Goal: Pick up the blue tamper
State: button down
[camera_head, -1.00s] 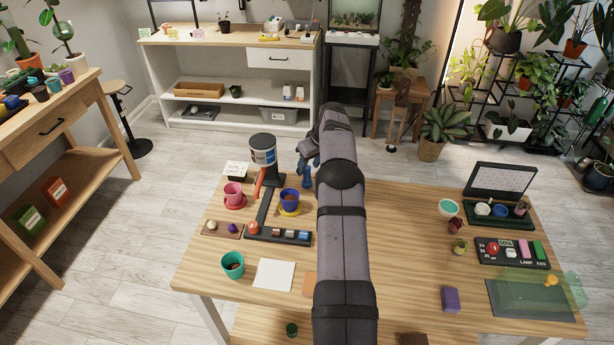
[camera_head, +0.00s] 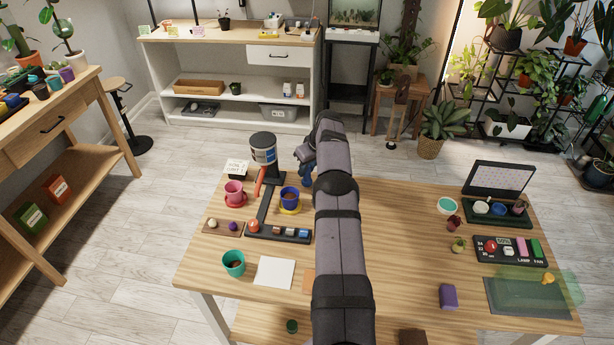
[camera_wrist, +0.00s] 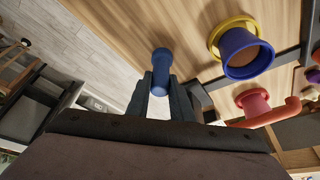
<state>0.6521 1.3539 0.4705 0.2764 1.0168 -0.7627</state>
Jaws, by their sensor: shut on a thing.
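The blue tamper (camera_wrist: 161,68) is a small rod with a rounded, wider head. In the wrist view it sits between the two dark fingers of my gripper (camera_wrist: 160,88), which are shut on it. I cannot tell whether its lower end touches the table. In the head view my gripper (camera_head: 305,155) is at the far edge of the wooden table, just right of the black stand, and my own arm partly hides it.
A blue pot (camera_head: 290,195) on a yellow saucer (camera_head: 289,210) stands close to my gripper. A pink pot (camera_head: 234,188) and a black stand (camera_head: 266,205) with a red lever are to the left. The table's middle right (camera_head: 400,235) is clear.

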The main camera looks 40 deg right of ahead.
notch_tip(320, 180, up, 9)
jog(key=shift+f+p, duration=0.1)
jog(key=shift+p, duration=0.2)
jog(key=shift+r+p, duration=0.55)
jog(key=shift+r, duration=0.1)
jog(key=s+a+r+p, duration=0.1)
jog(key=s+a+p, duration=0.4)
jog(key=a+p, duration=0.4)
jog(key=shift+a+r, duration=0.15)
jog(key=shift+a, duration=0.65)
jog(key=shift+s, duration=0.1)
